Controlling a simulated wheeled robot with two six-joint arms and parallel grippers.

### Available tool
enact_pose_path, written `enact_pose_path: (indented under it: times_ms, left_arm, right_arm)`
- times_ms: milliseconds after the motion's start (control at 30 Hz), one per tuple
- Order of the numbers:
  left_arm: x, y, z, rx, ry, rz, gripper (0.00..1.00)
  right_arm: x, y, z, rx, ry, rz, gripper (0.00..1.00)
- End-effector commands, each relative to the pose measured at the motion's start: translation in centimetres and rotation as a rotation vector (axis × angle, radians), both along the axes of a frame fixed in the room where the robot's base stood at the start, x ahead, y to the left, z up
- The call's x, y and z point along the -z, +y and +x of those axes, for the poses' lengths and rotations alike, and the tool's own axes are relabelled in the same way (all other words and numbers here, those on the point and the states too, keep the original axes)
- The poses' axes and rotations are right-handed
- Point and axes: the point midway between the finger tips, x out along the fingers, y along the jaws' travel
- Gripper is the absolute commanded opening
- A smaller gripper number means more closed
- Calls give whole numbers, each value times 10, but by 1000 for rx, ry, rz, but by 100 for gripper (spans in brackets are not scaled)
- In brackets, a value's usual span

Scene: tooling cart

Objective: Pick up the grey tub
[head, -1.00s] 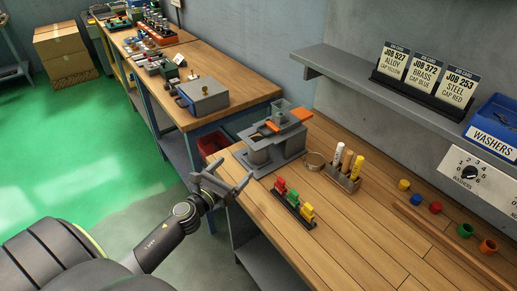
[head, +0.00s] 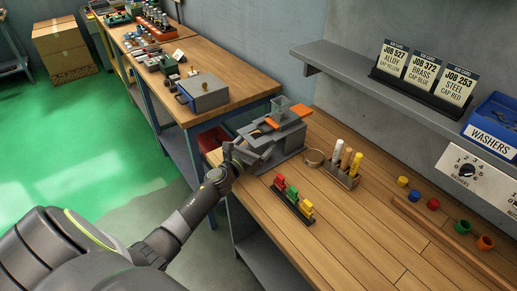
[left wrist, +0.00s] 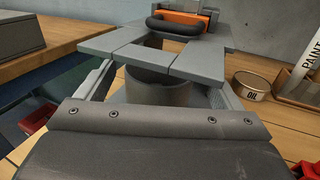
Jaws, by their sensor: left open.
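The grey tub (left wrist: 160,88) is a round grey cup under the plates of a grey dispenser stand (head: 287,140). My right gripper is in neither view.
The stand has an orange part (head: 289,115) on top. To its right are a round oil tin (head: 314,158), a marker holder (head: 341,175) and a rack of coloured pieces (head: 292,200). A shelf (head: 400,88) hangs above. The bench front is mostly clear.

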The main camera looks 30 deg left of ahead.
Motion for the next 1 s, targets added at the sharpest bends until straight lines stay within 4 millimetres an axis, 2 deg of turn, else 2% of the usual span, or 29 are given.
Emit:
enact_pose_path:
  times_ms: [233, 267, 600, 1000]
  left_arm:
    - [0, 0, 2, 0, 0, 0, 88]
    - [0, 0, 2, 0, 0, 0, 85]
    - [0, 0, 2, 0, 0, 0, 41]
    - [-4, 0, 2, 0, 0, 1, 40]
  right_arm:
    - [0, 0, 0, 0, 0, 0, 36]
    - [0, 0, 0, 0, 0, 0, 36]
    - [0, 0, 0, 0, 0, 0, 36]
    - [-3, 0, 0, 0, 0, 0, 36]
